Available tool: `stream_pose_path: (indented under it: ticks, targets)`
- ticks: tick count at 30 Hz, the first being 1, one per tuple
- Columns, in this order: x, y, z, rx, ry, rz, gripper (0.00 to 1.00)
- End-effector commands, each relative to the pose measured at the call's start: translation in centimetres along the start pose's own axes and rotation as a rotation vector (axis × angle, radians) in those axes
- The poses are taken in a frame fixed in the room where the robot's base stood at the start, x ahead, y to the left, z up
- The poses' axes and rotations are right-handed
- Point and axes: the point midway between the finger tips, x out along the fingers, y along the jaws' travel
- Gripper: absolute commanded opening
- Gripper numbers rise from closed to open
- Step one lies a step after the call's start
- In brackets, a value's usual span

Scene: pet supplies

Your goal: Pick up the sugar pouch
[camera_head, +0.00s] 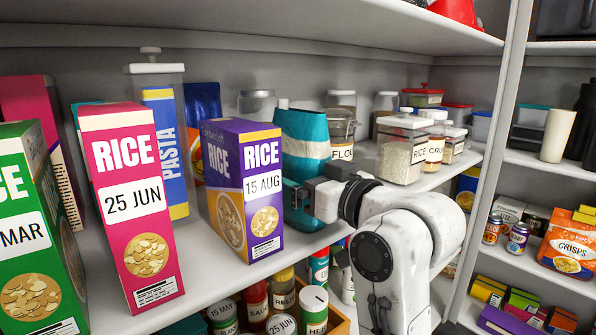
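A teal pouch (303,126) with a pale band stands upright on the shelf, right behind the purple rice box. It may be the sugar pouch, but I read no "sugar" label on it. My gripper (294,193) is at the lower front of this pouch, with its dark fingers overlapping it in the picture. I cannot tell whether the fingers are closed on it or only beside it. My arm comes in from the lower right and hides what lies behind it.
The purple rice box (243,190) stands close to the left of my gripper. A pink rice box (130,205) and a green box (36,240) are further left. A flour jar (341,128) and a rice container (402,150) stand to the right. Jars and cans fill a crate below.

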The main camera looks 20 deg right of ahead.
Motion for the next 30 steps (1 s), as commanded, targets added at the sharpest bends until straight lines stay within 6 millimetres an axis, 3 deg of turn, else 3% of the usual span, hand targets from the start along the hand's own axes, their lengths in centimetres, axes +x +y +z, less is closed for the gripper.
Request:
stream_pose_path:
  ticks: [2, 20, 30]
  targets:
    - [-0.02, 0.01, 0.0, 0.0, 0.0, 0.0, 0.92]
    - [-0.04, 0.02, 0.0, 0.0, 0.0, 0.0, 0.34]
    - [-0.08, 0.02, -0.78, -0.002, 0.006, 0.0, 0.33]
